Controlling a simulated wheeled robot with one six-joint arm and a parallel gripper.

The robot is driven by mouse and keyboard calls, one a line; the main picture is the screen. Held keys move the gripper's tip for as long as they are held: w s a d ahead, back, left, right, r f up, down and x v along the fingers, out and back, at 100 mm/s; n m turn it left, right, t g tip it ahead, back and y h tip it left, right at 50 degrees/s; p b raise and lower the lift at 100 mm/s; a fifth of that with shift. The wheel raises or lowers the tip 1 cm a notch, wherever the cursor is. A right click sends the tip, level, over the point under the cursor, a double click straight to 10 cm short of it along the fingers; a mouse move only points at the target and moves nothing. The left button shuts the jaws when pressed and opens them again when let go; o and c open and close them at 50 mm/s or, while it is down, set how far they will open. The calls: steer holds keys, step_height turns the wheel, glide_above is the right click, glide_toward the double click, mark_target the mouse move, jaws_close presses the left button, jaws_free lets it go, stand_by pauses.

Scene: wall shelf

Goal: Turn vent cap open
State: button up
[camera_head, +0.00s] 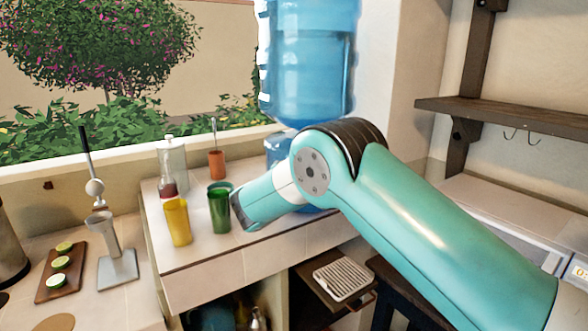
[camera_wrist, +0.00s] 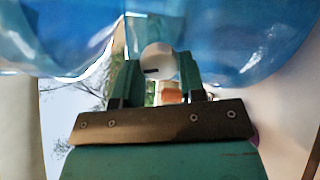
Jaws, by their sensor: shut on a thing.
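The vent cap (camera_wrist: 158,62) is a round white knob with a short dark mark that lies nearly level in the wrist view. My gripper (camera_wrist: 158,68) is shut on it, one teal finger at each side. Blue translucent plastic (camera_wrist: 270,30) of the water bottle fills the top of the wrist view, close above and around the fingers. In the head view the large blue bottle (camera_head: 308,60) stands upright behind my arm. There my arm hides the cap and the fingertips.
A wooden shelf (camera_head: 500,115) is at the right. A slatted tray (camera_head: 343,279) sits below the counter.

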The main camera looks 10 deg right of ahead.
stand_by(0.5)
steer(key=o, duration=0.9)
steer(key=b+v, duration=0.6)
steer(key=v, duration=1.1)
steer(key=shift+s, duration=0.25)
